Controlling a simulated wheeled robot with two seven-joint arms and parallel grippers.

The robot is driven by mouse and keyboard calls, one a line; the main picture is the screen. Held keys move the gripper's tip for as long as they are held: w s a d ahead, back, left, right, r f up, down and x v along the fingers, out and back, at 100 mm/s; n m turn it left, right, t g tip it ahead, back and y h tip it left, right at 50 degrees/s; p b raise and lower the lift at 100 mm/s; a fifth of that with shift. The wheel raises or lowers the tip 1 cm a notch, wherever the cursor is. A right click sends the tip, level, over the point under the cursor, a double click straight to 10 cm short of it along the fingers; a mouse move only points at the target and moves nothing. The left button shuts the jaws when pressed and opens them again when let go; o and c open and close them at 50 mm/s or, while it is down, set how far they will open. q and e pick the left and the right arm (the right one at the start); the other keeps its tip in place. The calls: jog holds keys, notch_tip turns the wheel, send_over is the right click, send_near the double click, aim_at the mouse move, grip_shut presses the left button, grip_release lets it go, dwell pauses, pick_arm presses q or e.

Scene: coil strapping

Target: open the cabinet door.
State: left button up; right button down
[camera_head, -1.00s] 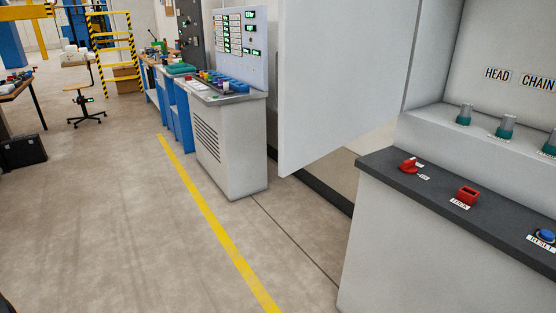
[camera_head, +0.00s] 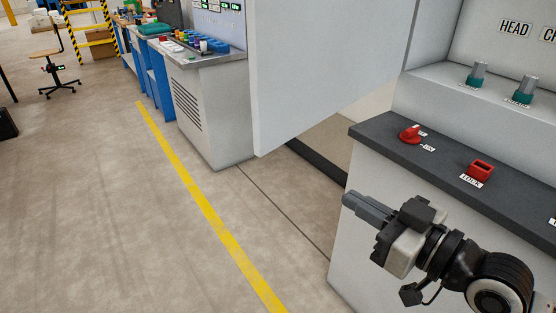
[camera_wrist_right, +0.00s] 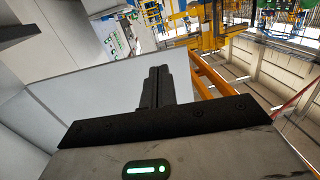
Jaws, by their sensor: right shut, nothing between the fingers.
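The cabinet door (camera_head: 325,70) is a large plain light-grey panel that stands swung out from the cabinet in the head view. A light-grey panel, which looks like the same door (camera_wrist_right: 105,90), lies beyond the fingers in the right wrist view. My right gripper (camera_head: 350,199) is in front of the console, below the door's lower edge in the picture. Its fingers (camera_wrist_right: 156,80) are together with nothing between them. I cannot tell how far the fingers are from the door, but no contact shows in the head view. My left gripper is not in view.
The grey console (camera_head: 375,133) with a red knob (camera_head: 409,134), a red LOCK switch (camera_head: 480,169) and teal knobs is close to my right arm. Another control desk (camera_head: 205,110) stands behind the door.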

jog(key=n+g+y, duration=0.1)
jog(key=n+y, duration=0.1)
send_near(269, 145)
jog(key=p+x, duration=0.3)
jog(key=x, duration=0.3)
jog(key=shift+r, duration=0.1)
jog(key=shift+w+a, duration=0.25)
jog(key=shift+a, duration=0.05)
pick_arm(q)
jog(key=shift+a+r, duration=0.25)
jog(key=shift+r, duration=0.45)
